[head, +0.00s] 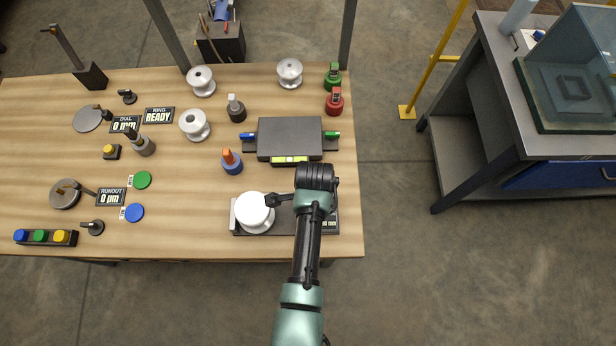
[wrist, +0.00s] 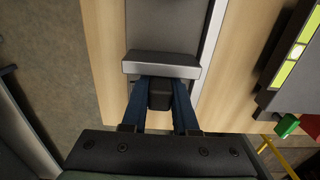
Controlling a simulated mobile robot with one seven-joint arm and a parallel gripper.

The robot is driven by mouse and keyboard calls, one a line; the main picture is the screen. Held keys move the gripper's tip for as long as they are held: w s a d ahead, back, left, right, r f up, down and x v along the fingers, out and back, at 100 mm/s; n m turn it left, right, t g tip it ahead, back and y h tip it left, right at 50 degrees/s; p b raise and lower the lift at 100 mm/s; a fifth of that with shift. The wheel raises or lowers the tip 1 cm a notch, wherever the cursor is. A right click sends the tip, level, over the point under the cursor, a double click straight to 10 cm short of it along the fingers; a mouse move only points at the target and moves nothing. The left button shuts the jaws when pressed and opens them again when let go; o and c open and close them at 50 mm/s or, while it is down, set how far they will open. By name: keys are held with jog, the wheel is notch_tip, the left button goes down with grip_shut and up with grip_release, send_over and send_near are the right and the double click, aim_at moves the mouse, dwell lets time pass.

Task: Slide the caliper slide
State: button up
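In the wrist view, the caliper slide (wrist: 160,66) is a light grey crossbar with a dark block-like handle (wrist: 159,94). My gripper (wrist: 160,100) has its two blue fingers on either side of this handle. They appear to touch both sides, shut on it.
A black box gauge (head: 289,137) with blue and green ends stands just behind the caliper. A blue pin with an orange top (head: 232,162) stands to its left. White spools (head: 195,125) stand farther back. The table's right edge is close by.

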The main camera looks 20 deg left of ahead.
jog(key=o, duration=0.5)
jog(key=shift+w+d, duration=0.1)
jog(key=shift+d, duration=0.2)
jog(key=shift+c, duration=0.2)
jog(key=shift+a, duration=0.1)
jog(key=shift+r, duration=0.15)
notch_tip(320, 180, up, 13)
jog(key=shift+f, duration=0.15)
